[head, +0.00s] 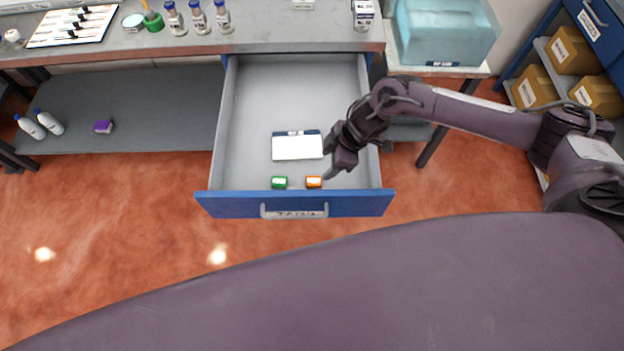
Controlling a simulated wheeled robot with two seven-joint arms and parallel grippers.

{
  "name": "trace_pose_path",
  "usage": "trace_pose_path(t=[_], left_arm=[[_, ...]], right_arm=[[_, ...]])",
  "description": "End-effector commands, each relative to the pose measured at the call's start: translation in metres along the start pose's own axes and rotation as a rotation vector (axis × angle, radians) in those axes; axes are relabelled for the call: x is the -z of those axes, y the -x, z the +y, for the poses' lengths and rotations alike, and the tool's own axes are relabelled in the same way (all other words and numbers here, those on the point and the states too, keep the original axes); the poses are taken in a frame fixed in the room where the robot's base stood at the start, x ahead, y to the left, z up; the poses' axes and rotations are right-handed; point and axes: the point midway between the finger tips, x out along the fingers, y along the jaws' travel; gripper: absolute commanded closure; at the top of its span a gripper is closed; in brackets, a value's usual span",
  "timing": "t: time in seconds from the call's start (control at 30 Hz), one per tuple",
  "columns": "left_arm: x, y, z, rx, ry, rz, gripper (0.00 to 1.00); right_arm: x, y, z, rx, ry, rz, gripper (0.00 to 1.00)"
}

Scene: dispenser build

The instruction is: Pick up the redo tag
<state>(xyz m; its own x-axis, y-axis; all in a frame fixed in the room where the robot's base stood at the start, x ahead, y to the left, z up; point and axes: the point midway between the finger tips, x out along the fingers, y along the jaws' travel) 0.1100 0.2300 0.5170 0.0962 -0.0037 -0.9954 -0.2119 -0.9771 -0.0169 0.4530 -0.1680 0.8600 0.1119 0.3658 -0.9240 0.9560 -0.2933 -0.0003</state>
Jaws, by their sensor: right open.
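An open blue-fronted drawer (225,203) holds a small green tag (279,182) and a small orange tag (314,182) side by side near its front wall. Their lettering is too small to read, so I cannot tell which is the redo tag. My right gripper (333,167) is over the right part of the drawer, just above and to the right of the orange tag. It is open and holds nothing that I can see. My left gripper is out of view.
A white card with a dark top edge (297,147) lies in the drawer behind the tags. Several vials (198,17) stand on the worktop (285,32) above. A bluish translucent bin (445,32) stands at the back right. The drawer's left side is clear.

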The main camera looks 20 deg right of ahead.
Motion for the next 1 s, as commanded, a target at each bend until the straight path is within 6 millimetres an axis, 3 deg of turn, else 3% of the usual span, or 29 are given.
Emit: trace_pose_path(t=[0.03,0.27,0.6,1.0], left_arm=[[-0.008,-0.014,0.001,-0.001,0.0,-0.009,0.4],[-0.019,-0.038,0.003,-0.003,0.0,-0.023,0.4],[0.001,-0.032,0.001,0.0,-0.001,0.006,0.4],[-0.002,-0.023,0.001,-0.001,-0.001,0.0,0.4]], right_arm=[[-0.005,-0.013,0.0,0.0,0.0,0.0,0.44],[-0.014,-0.035,0.0,-0.001,0.0,0.001,0.44],[-0.014,-0.063,0.001,0.001,-0.001,0.0,0.44],[-0.017,-0.11,0.004,0.0,0.0,0.0,0.44]])
